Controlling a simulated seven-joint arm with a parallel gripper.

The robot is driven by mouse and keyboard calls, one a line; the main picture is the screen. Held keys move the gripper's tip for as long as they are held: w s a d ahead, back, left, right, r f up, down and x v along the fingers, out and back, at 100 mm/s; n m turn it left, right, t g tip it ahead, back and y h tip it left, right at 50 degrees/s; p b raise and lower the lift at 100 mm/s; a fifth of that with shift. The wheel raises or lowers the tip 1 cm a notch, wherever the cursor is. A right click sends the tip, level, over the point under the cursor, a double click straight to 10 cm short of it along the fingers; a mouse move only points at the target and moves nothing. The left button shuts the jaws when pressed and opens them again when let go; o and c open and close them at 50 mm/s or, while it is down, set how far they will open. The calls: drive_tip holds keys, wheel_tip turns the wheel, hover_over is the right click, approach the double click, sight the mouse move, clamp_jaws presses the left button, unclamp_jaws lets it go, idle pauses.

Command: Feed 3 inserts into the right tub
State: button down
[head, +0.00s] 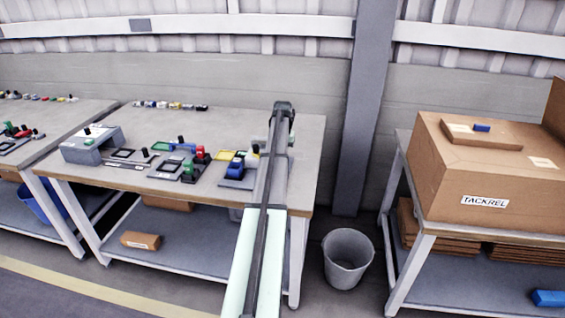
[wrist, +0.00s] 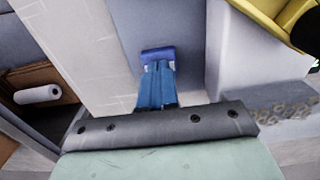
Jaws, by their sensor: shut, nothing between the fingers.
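My gripper (wrist: 158,62) shows in the wrist view as blue fingers beyond a dark bolted bar. The fingers are together, with nothing seen between them. In the head view my arm reaches over the right part of the workbench (head: 305,140), and I cannot make out the fingertips. A row of small coloured pieces (head: 170,105) lies along the back of the bench; I cannot tell whether these are the inserts. I cannot tell which thing is the right tub.
A grey bracket-like block (head: 92,143) stands at the bench's left. Blue (head: 236,168) and red-and-green (head: 198,157) fixtures stand near the front edge. A grey bin (head: 348,258) is on the floor. A large carton (head: 485,170) sits on the right-hand table.

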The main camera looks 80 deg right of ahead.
drive_tip(key=shift+r, duration=3.5)
wheel_tip(320, 180, up, 6)
